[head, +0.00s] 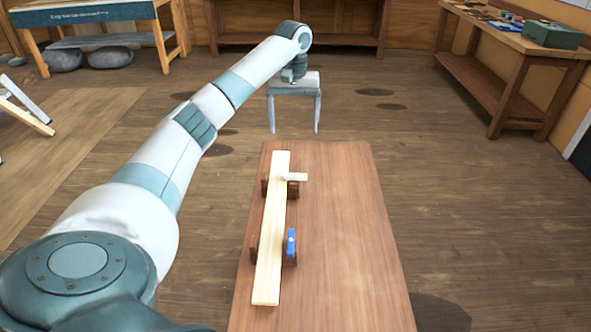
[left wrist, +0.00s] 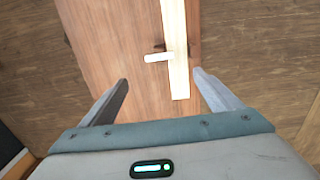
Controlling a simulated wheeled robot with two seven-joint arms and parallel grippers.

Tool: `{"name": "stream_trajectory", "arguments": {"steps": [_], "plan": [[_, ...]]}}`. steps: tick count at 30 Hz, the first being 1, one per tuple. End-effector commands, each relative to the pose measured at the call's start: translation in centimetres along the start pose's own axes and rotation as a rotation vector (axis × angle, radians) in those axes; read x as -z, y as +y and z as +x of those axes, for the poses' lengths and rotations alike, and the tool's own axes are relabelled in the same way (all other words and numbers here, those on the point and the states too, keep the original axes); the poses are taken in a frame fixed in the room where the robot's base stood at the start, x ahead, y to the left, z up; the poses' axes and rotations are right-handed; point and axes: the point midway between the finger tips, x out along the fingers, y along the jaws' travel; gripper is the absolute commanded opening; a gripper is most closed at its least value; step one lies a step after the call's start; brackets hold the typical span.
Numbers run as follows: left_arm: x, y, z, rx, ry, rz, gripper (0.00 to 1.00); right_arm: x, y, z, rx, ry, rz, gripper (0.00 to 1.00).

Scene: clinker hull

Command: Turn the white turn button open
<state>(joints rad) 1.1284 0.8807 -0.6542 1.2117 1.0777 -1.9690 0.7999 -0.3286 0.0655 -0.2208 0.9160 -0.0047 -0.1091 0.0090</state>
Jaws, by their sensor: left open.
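The white turn button (head: 294,177) lies crosswise at the far part of the pale plank (head: 269,230), one end over the plank's right edge. It sits on a dark brown block. The white button also shows in the left wrist view (left wrist: 158,57), across the plank (left wrist: 175,40). My left gripper (head: 295,128) is open and empty, fingers pointing down, above and beyond the table's far end in the head view. In the left wrist view the open fingers (left wrist: 161,78) stand either side of the plank's end, apart from the button. My right gripper is out of view.
A blue turn button (head: 291,242) stands lengthwise beside the plank, nearer to me, on another dark block. The reddish table (head: 345,250) is bare right of the plank. A workbench (head: 515,40) with a green box (head: 552,34) stands far right.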

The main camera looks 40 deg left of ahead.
Motion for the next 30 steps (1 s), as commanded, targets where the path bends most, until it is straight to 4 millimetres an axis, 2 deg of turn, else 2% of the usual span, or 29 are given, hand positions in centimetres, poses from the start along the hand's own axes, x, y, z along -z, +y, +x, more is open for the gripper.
{"name": "stream_trajectory", "arguments": {"steps": [5,11,17,30], "plan": [[0.0,0.0,0.3,0.001,-0.001,0.0,0.84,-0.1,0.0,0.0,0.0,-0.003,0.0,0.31],[0.0,0.0,1.8,0.001,-0.001,0.0,0.84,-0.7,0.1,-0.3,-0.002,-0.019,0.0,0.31],[-0.1,-0.1,4.7,0.003,-0.003,0.0,0.84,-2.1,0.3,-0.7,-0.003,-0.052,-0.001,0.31],[-0.1,0.0,12.6,0.002,-0.003,0.001,0.84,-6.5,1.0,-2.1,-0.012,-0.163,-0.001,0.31]]}}
